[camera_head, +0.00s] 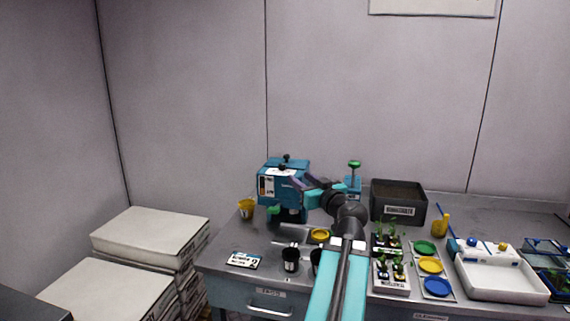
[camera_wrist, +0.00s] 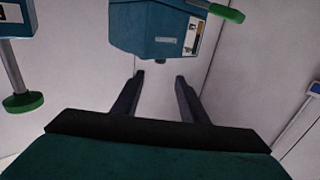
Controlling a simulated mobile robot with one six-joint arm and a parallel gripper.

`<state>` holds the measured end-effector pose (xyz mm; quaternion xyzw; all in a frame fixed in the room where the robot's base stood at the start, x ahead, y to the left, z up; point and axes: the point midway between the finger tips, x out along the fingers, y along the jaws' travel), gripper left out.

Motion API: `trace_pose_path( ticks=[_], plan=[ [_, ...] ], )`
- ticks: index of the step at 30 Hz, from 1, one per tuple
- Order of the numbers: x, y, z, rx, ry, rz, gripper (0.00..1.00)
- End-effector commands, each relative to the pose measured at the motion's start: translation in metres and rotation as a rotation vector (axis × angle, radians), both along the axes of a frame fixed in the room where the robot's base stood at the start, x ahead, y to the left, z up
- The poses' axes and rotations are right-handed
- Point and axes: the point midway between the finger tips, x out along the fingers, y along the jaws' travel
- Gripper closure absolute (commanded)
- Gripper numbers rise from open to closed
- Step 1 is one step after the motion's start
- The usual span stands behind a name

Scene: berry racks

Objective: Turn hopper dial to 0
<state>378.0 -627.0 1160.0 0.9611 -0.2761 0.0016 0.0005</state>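The blue hopper machine (camera_head: 270,187) stands at the back left of the bench, with a pale label panel on its front, dark knobs on its top and a green lever (camera_head: 273,210) low down. I cannot tell which part is the dial. My gripper (camera_head: 298,181) overlaps the machine's right side in the head view. In the wrist view, the machine (camera_wrist: 147,32) appears upside down, with a small knob-like part (camera_wrist: 160,62) at its edge. It lies beyond my gripper (camera_wrist: 160,76), whose two dark fingers are apart with nothing between them.
A blue stand with a green knob (camera_head: 354,164) is right of the machine. A black bin (camera_head: 399,213), seedling trays, coloured dishes and a white tray (camera_head: 503,284) fill the right. White stacks (camera_head: 150,236) stand beside the bench.

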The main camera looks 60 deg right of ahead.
Motion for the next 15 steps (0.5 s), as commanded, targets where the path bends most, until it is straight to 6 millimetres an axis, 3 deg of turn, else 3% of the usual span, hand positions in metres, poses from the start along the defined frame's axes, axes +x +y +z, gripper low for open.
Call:
trace_pose_path(
  ticks=[15],
  plan=[
    [0.0076,-0.005,0.0022,0.002,0.003,-0.003,0.61]
  ],
)
